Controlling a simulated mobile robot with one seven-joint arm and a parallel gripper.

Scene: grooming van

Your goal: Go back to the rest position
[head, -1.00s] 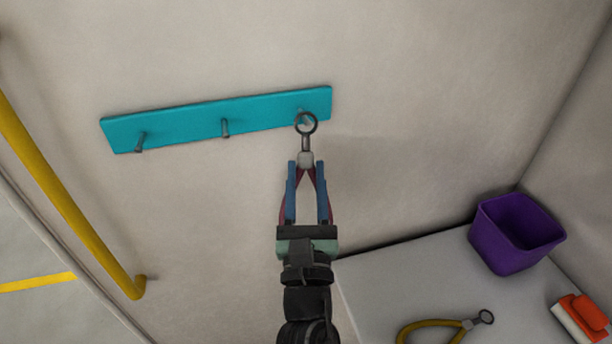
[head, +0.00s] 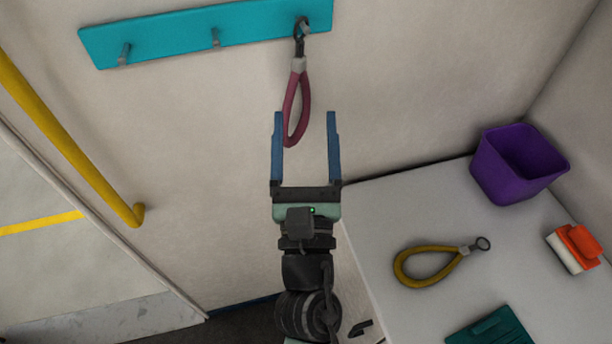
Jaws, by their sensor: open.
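My gripper (head: 305,128) is open and empty, its two blue fingers spread apart and pointing up in the head view. A dark red loop (head: 304,95) with a grey ferrule and a dark ring hangs from the right peg of the teal peg rail (head: 170,36) on the wall. The lower end of the loop shows between the fingertips in the picture, close to the left finger. I cannot tell whether it touches that finger. The middle and left pegs of the rail are bare.
A white table (head: 390,215) at the right bears a purple bin (head: 515,165), a yellow loop (head: 425,270) with a ring, an orange-and-white brush (head: 575,248) and a teal item (head: 490,330). A yellow handrail (head: 70,140) runs down the left. The wall between looks clear.

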